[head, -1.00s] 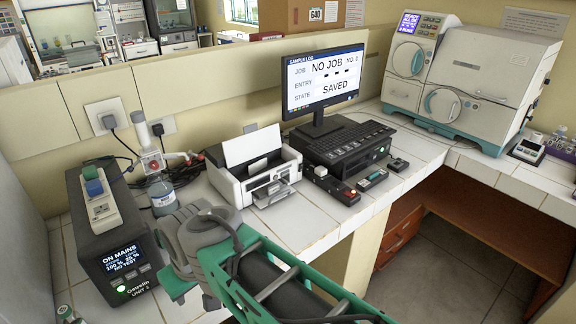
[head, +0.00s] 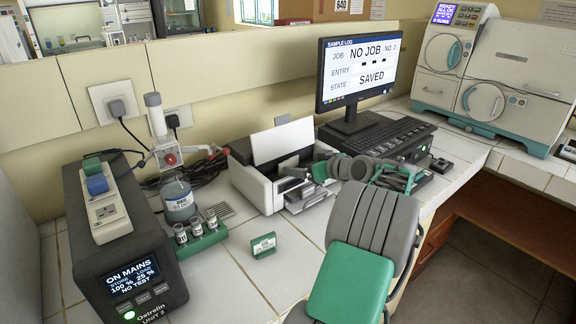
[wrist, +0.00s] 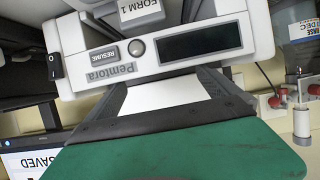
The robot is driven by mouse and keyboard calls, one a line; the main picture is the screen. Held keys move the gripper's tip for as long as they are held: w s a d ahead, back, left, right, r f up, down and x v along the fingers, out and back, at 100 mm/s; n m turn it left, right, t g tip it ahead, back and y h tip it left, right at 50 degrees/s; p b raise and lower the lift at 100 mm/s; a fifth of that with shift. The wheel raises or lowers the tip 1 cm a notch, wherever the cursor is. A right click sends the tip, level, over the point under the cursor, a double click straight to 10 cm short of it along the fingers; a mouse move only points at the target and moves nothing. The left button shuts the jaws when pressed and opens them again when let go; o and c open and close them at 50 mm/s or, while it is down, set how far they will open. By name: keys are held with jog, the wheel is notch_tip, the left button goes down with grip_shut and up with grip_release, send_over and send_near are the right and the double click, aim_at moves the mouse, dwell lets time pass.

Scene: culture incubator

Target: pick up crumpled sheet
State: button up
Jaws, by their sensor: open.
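I cannot make out a clearly crumpled sheet in either view. The white printer (head: 240,178) stands on the tiled bench, with a flat white sheet (head: 283,140) upright at its back. My gripper (head: 305,178) is open at the printer's front, at the right side of its tray, and hides part of it. In the wrist view the printer's front panel (wrist: 123,73) appears upside down, with a dark display and a resume button. A smooth white surface (wrist: 165,97) shows between my dark open fingers; I cannot tell whether it touches them. A piece marked FORM 1 (wrist: 143,12) lies at the top edge.
A monitor (head: 358,70) and keyboard (head: 385,133) stand right of the printer. Left are a dark power unit (head: 135,262), a bottle (head: 178,200) and a green vial rack (head: 200,237). A small green sign (head: 263,245) stands on otherwise clear front tiles.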

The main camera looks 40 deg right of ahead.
aim_at(290, 163)
jog(key=p+x, duration=0.1)
jog(key=x, duration=0.5)
jog(key=shift+w+f, duration=0.2)
jog(key=shift+w, duration=0.2)
jog(key=c, duration=1.3)
